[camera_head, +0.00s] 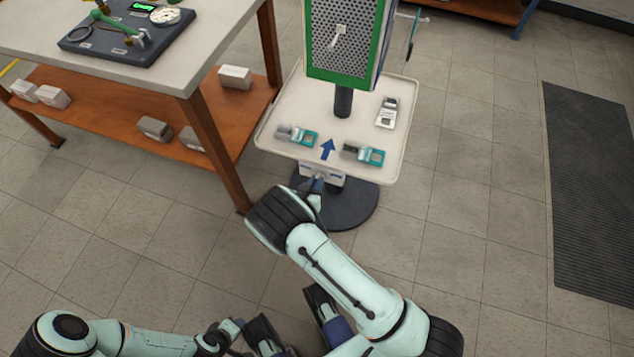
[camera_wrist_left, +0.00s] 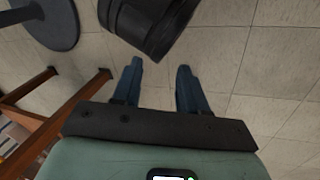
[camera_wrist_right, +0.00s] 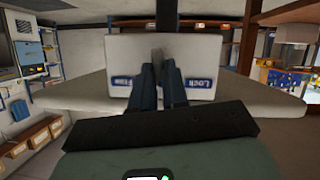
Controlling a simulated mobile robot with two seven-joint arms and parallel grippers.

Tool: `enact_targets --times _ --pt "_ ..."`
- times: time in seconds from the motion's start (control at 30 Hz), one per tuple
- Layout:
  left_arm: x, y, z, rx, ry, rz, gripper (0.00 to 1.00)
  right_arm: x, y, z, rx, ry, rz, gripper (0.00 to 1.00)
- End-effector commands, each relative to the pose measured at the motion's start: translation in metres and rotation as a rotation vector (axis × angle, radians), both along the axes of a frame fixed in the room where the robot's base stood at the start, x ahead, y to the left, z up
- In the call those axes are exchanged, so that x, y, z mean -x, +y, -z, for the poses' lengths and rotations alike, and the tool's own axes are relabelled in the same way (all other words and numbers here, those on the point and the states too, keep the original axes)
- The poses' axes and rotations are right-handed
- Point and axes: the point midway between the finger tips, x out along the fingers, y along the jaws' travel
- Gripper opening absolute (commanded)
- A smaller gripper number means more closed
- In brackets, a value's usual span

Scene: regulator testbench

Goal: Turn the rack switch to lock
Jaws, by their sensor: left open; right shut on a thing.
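The rack switch plate (camera_head: 338,181) is a small white panel under the front edge of the rack tray. In the right wrist view the plate (camera_wrist_right: 203,55) fills the middle, with blue labels upside down: "Lock" at right, and one partly hidden at left. My right gripper (camera_head: 318,182) reaches the plate from the front. Its fingers (camera_wrist_right: 170,72) are nearly together, shut on the switch knob, which they mostly hide. My left gripper (camera_wrist_left: 158,75) is open and empty, low over the floor, away from the switch.
The rack tray (camera_head: 272,125) holds several teal and grey devices and a green-framed panel (camera_head: 338,40) on a post. Its round dark base (camera_head: 352,208) stands on the floor. A workbench (camera_head: 205,75) with an orange lower shelf is close at left.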

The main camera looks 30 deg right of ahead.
Motion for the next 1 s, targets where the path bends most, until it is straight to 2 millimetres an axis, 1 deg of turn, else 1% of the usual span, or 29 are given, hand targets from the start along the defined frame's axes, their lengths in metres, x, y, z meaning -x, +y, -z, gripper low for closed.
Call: enact_targets --times 0.17,0.5,0.7,1.0 --pt "0.000 0.000 0.001 0.000 0.000 0.000 0.43 -0.001 0.003 0.002 0.105 0.126 -0.001 0.00" --pt "-0.012 0.006 0.010 -0.016 -0.030 -0.013 0.43 -0.003 0.004 0.005 0.283 0.336 0.000 0.00" --pt "-0.018 0.009 0.014 -0.023 -0.046 -0.020 0.43 -0.004 0.005 0.006 0.351 0.418 -0.003 0.00" --pt "-0.022 0.012 0.016 -0.029 -0.057 -0.024 0.43 -0.004 0.005 0.005 0.398 0.471 -0.004 0.00"
